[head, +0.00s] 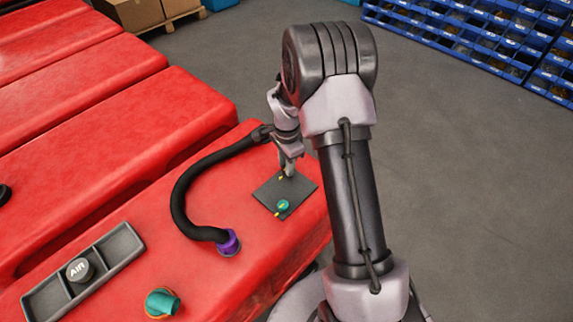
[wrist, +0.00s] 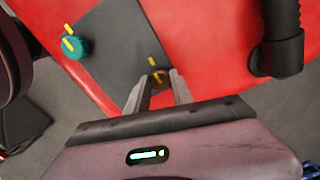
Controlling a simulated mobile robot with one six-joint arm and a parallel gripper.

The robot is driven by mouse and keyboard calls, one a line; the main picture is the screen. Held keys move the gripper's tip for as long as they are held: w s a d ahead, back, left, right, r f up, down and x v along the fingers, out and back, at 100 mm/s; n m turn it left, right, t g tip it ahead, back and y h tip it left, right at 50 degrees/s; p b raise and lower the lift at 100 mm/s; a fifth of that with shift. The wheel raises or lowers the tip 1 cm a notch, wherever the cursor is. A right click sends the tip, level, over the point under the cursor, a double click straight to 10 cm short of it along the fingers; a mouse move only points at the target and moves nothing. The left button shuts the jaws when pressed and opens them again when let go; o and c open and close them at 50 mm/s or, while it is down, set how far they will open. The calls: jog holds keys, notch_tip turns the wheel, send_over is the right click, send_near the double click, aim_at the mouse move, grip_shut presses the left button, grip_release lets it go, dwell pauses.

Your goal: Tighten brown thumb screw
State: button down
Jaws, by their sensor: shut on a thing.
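The brown thumb screw (wrist: 158,77) sits on the dark grey plate (head: 267,195) on the red tank top. It is between my gripper's fingertips (wrist: 157,80), which are shut on it. The fingers hide most of it. A yellow mark (wrist: 153,62) shows just beyond it on the plate. In the head view my gripper (head: 287,172) points down at the plate's far part, and the screw is hidden there. A teal thumb screw (head: 283,206) with a yellow pointer stands on the same plate; it also shows in the wrist view (wrist: 76,48).
A black hose (head: 182,190) curves beside the plate from a dark fitting to a purple collar (head: 229,243). A grey tray (head: 84,272) with an AIR cap (head: 80,270) and a teal fitting (head: 162,303) are nearer. Blue bin racks (head: 480,38) stand far off across open floor.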

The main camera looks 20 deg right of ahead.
jog(key=shift+w+r, duration=0.15)
jog(key=c, duration=1.1)
grip_release()
notch_tip(320, 180, up, 17)
jog(key=p, duration=0.6)
jog(key=shift+r, duration=0.15)
jog(key=s+a+r+n+t, duration=0.1)
jog(key=s+a+r+n, duration=0.15)
jog(key=r, duration=0.25)
jog(key=s+a+r+n+t, duration=0.1)
jog(key=s+a+r, duration=0.2)
jog(key=r, duration=0.2)
jog(key=s+a+r+n+t+y, duration=0.1)
jog(key=s+a+r+n+t, duration=0.1)
jog(key=s, duration=0.8)
jog(key=s+a+r+n+t+y, duration=0.1)
jog(key=s+a+r+n, duration=0.3)
jog(key=s, duration=0.6)
jog(key=a+n+b, duration=0.1)
jog(key=a+n, duration=0.1)
jog(key=shift+a+r+n+t, duration=0.2)
jog(key=shift+a+n+t, duration=0.05)
jog(key=shift+n+t, duration=0.15)
